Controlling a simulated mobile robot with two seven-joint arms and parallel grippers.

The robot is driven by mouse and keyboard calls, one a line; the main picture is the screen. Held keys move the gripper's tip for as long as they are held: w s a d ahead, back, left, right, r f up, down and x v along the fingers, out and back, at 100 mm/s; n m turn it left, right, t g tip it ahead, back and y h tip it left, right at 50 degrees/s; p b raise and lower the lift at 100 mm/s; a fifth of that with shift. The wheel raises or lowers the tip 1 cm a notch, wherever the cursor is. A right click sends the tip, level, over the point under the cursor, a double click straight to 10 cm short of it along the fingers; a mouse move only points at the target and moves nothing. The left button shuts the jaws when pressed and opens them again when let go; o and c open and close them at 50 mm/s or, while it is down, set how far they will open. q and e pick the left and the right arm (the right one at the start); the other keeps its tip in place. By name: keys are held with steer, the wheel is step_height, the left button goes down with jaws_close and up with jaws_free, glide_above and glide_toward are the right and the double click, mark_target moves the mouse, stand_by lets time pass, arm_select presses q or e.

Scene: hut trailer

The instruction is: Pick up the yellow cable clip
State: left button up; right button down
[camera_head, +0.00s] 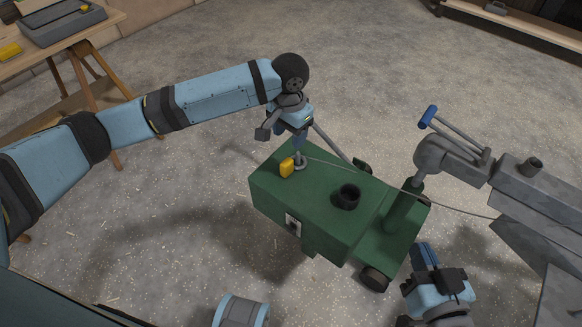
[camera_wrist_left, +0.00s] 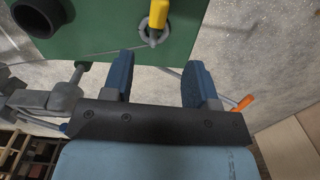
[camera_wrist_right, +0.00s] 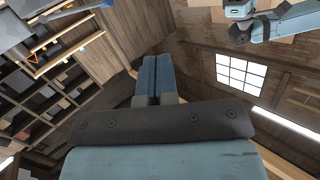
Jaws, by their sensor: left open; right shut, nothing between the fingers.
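The yellow cable clip (camera_head: 287,167) sits on top of the green box (camera_head: 322,222), near its far left corner, beside a grey ring (camera_head: 300,162). In the left wrist view the clip (camera_wrist_left: 158,17) is at the top edge, partly cut off, just beyond the fingertips. My left gripper (camera_head: 299,142) is open and empty, close to the clip; its two fingers stand apart in the left wrist view (camera_wrist_left: 158,78). My right gripper (camera_head: 422,252) is shut and empty near the green box's right side; its fingers meet in the right wrist view (camera_wrist_right: 157,66).
A black round fitting (camera_head: 347,196) rises from the box top. A thin cable (camera_head: 400,189) runs right from near the clip. A grey coupling arm (camera_head: 450,160) with a blue handle (camera_head: 428,117) stands right. A wooden table (camera_head: 60,42) is at upper left.

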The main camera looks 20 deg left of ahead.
mark_target(290, 159)
arm_select(q)
step_height(290, 159, down, 5)
steer(key=shift+r+b, duration=0.1)
steer(key=shift+b, duration=0.5)
steer(key=f+b, duration=0.1)
steer(key=f, duration=0.2)
steer(key=f+b, duration=0.1)
steer(key=f, duration=0.1)
steer(key=shift+s+d+b, duration=0.15)
steer(key=shift+s+b, duration=0.15)
steer(key=shift+b, duration=0.05)
steer(key=shift+f, duration=0.2)
steer(key=shift+r, duration=0.1)
jaws_close()
arm_select(e)
step_height(290, 159, up, 6)
steer(key=a+t+y, duration=0.2)
steer(key=y, duration=0.1)
steer(key=shift+a+f+t, duration=0.15)
steer(key=shift+f+t, duration=0.05)
steer(key=shift+t, duration=0.1)
